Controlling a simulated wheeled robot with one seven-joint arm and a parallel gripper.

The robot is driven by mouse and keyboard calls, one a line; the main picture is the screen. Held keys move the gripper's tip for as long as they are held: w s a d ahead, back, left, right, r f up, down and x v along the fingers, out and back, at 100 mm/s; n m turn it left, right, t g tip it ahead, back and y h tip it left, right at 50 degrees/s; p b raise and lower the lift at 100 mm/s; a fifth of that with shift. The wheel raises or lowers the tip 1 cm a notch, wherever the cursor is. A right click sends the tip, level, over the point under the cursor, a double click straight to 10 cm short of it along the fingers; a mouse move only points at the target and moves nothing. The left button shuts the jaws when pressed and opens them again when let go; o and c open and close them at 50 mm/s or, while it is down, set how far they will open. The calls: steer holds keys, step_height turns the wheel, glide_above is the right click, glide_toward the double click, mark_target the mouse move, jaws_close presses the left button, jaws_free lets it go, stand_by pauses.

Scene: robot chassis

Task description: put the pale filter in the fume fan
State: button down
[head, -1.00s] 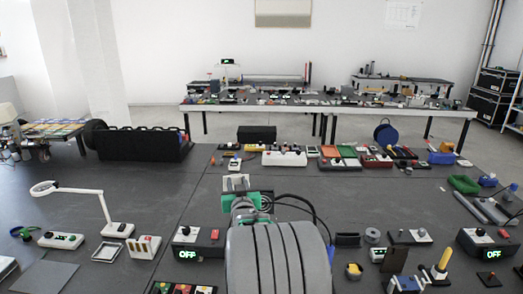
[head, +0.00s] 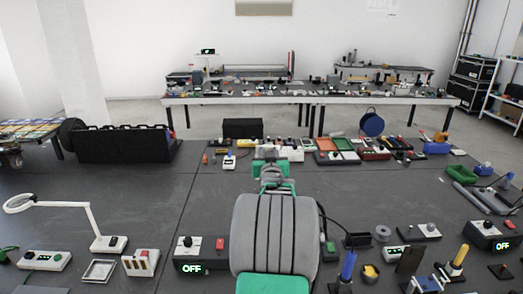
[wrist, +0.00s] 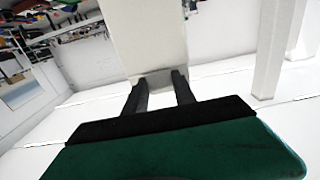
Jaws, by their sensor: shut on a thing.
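In the wrist view my gripper (wrist: 160,80) has its two dark fingers closed on the lower edge of a flat pale panel (wrist: 150,35), which looks like the pale filter. The panel stands out beyond the fingertips and runs past the top of the picture. In the head view my arm reaches forward over the table, and its own links mostly hide my gripper and what it holds. I cannot pick out the fume fan with certainty in either view.
A magnifier lamp (head: 92,220), a white square frame (head: 99,270) and a box reading OFF (head: 199,252) stand at left. A black bin (head: 122,144) is at the back left. Small devices crowd the right side. Dark tabletop (head: 140,205) is clear at left centre.

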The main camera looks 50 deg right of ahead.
steer(key=shift+s+d+r, duration=0.1)
steer(key=shift+s+d, duration=0.05)
steer(key=shift+s, duration=0.3)
steer(key=shift+d, duration=0.1)
steer(key=shift+f+b, duration=0.2)
steer(key=shift+b, duration=0.35)
step_height(320, 180, down, 6)
steer(key=b, duration=0.6)
steer(key=shift+r, duration=0.25)
steer(key=shift+b, duration=1.85)
steer(key=shift+f, duration=0.1)
